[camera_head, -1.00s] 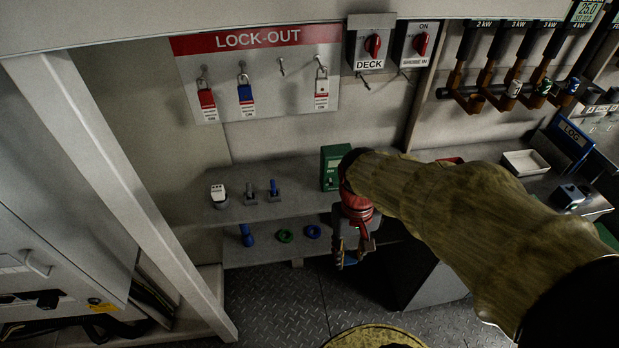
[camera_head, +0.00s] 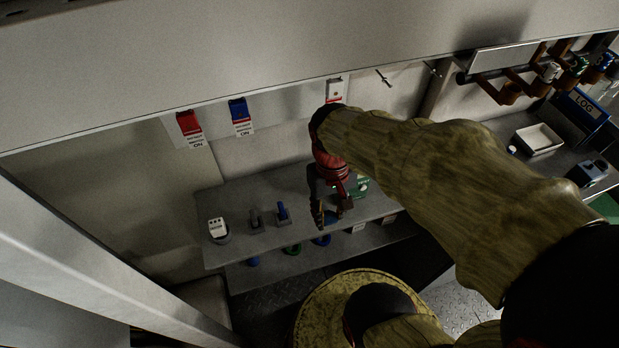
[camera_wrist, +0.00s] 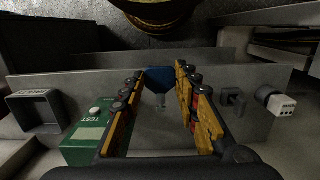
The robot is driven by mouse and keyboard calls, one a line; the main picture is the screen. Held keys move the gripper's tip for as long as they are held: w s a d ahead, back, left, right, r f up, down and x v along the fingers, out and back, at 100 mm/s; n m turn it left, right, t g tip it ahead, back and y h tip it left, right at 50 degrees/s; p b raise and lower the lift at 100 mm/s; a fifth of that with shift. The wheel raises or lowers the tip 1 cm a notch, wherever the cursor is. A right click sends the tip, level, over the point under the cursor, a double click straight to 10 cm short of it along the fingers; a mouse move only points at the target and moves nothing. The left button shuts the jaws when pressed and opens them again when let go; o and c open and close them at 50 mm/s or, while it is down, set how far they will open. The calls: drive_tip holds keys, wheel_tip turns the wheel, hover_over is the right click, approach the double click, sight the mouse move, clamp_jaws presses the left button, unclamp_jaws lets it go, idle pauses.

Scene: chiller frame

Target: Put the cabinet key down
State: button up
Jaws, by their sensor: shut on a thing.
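My gripper (camera_head: 324,220) is over the upper shelf, pointing down. In the wrist view its orange-padded fingers (camera_wrist: 160,82) are closed on a blue-headed piece (camera_wrist: 159,78), apparently the cabinet key. A pale narrow part shows faintly below the blue head. In the head view the fingers and arm mostly hide the piece. The grey upper shelf (camera_head: 236,246) lies below; I cannot tell whether the piece touches it.
On the shelf left of my gripper stand a white-topped device (camera_head: 217,229), a grey holder (camera_head: 256,220) and a holder with a blue piece (camera_head: 283,212). A green test box (camera_wrist: 88,143) stands close beside the fingers.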

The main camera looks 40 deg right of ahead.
drive_tip(key=w+d+f+b, duration=0.1)
drive_tip(key=w+f, duration=0.2)
drive_tip(key=w, duration=0.1)
drive_tip(key=w+d+f+b, duration=0.2)
drive_tip(key=w+f, duration=0.1)
drive_tip(key=w, duration=0.1)
drive_tip(key=w+d+f+b, duration=0.1)
drive_tip(key=w+f+b, duration=0.1)
drive_tip(key=w+f, duration=0.1)
drive_tip(key=shift+w+d, duration=0.4)
drive_tip(key=shift+w, duration=0.25)
drive_tip(key=shift+w+d+f, duration=0.15)
drive_tip(key=shift+w+f, duration=0.15)
drive_tip(key=shift+f, duration=0.1)
drive_tip(key=shift+w+f+b, duration=0.15)
drive_tip(key=shift+f+b, duration=0.65)
drive_tip(key=shift+f, duration=0.8)
drive_tip(key=shift+f, duration=0.2)
drive_tip(key=o, duration=1)
drive_tip(key=shift+o, duration=0.8)
